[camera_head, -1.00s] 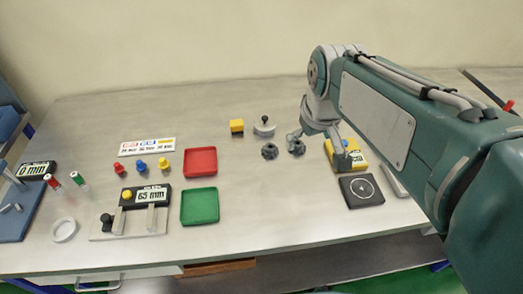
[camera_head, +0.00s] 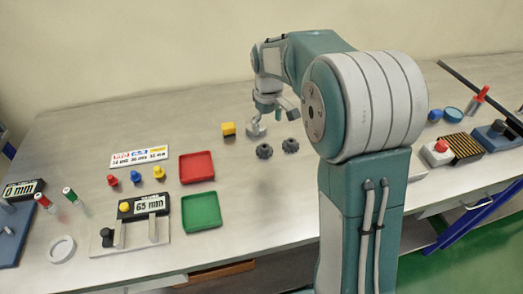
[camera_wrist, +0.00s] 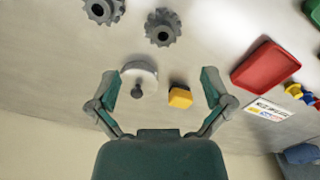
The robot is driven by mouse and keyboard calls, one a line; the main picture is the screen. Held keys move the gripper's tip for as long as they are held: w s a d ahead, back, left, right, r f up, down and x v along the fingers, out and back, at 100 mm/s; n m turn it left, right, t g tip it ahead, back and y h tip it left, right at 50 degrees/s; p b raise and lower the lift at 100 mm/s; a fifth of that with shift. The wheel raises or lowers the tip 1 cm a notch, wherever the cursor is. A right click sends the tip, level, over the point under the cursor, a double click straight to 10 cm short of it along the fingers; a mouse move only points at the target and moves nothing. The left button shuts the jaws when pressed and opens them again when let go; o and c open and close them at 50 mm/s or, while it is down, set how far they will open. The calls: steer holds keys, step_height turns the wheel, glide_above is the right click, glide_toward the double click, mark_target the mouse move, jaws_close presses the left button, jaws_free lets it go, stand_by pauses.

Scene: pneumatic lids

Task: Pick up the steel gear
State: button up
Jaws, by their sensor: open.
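Two dark grey toothed gears lie flat on the bench. In the head view the left gear (camera_head: 264,151) and the right gear (camera_head: 290,145) are side by side. In the wrist view the left one (camera_wrist: 162,27) shows whole near the top, and the other (camera_wrist: 103,10) is cut by the top edge. I cannot tell from their look which is steel. My gripper (camera_wrist: 160,75) is open and empty, its fingers spread wide. In the head view my gripper (camera_head: 268,104) is behind the gears, above a pale round piece with a knob (camera_wrist: 138,78). The gears are beyond its fingertips.
A yellow block (camera_head: 228,128) sits close to the round piece. A red tray (camera_head: 197,167) and a green tray (camera_head: 201,210) lie to the left. A 65 mm gauge fixture (camera_head: 143,208) stands farther left. Bench in front of the gears is clear.

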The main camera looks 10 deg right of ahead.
mark_target(264, 146)
steer(key=f, duration=0.4)
steer(key=shift+d, duration=0.2)
steer(key=f, duration=0.2)
steer(key=a+f, duration=0.1)
steer(key=f, duration=0.2)
steer(key=shift+w+a, duration=0.15)
steer(key=shift+w, duration=0.05)
steer(key=shift+d+f, duration=0.2)
steer(key=shift+a, duration=0.1)
steer(key=c, duration=1.2)
